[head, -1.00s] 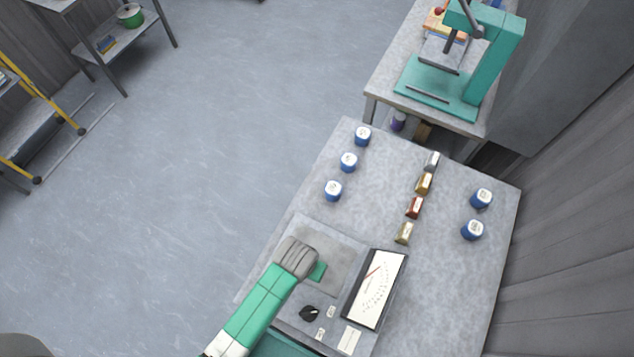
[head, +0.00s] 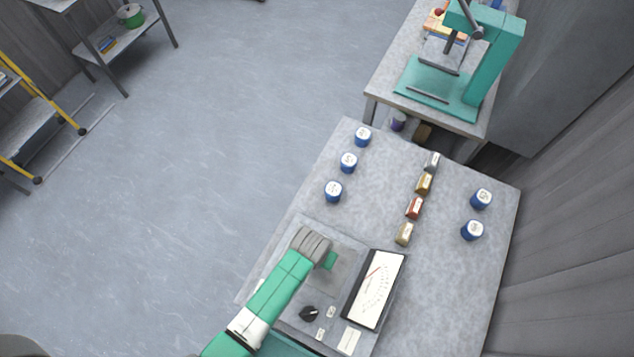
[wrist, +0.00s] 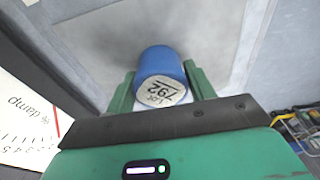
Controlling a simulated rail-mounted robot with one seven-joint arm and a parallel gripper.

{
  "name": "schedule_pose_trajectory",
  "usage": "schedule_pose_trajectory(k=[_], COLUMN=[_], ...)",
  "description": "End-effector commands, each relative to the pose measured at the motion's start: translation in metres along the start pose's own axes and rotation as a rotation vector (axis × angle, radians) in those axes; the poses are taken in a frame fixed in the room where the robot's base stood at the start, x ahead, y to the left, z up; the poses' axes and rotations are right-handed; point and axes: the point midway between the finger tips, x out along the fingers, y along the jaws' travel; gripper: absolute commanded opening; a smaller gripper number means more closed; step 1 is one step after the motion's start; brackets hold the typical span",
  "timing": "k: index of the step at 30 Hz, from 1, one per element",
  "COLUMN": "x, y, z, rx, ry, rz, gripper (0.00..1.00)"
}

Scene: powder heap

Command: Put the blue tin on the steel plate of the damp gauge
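The blue tin (wrist: 160,70) has a pale label that reads 792 and sits between the two fingers of my gripper (wrist: 163,85) in the wrist view. Both fingers appear to press its sides. In the head view my gripper (head: 328,262) is over the steel plate (head: 346,268) of the damp gauge, and the held tin is hidden there. The grey plate also shows around the tin in the wrist view (wrist: 218,45). I cannot tell whether the tin's base touches it. The gauge's white dial (head: 376,288) is right of my gripper.
Three blue tins (head: 348,162) stand at the table's left edge and two more (head: 472,230) at the right. Several small coloured blocks (head: 414,207) form a row between them. A black knob (head: 309,313) is on the gauge's front. A green press (head: 465,75) stands on the table behind.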

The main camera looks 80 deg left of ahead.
Motion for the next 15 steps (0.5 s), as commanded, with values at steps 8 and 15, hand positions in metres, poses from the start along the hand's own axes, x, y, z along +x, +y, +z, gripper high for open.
schedule_pose_trajectory(k=[8,15], x=[0.0,-0.024], y=[0.0,0.0], z=[0.0,-0.001], rx=[0.0,0.001], ry=[0.0,0.003], rz=[0.0,0.001], gripper=[0.72,0.72])
